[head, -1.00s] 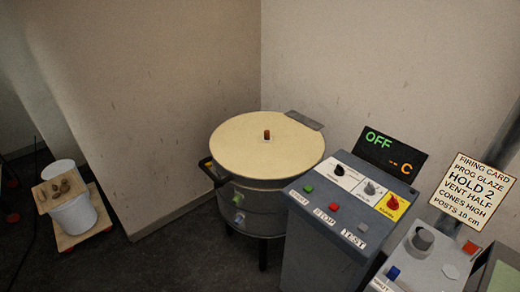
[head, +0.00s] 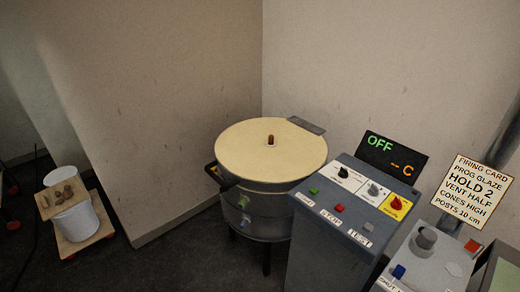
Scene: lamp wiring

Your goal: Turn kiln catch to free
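The kiln (head: 262,205) is a round grey drum on dark legs, with its cream lid (head: 250,160) down flat. A brown peg (head: 271,140) stands on the lid. A dark fitting (head: 225,178) with a bit of yellow sticks out at the rim on the kiln's left side. It may be the catch, but it is too small to tell its position. Small green and blue parts show on the drum wall below. Neither of my grippers is in the head view.
A grey control panel (head: 340,225) with buttons and knobs stands right of the kiln; its display (head: 392,155) reads OFF. A firing card (head: 474,193) and another knobbed panel are farther right. White buckets sit on a wooden dolly (head: 82,240) at left. The floor between is clear.

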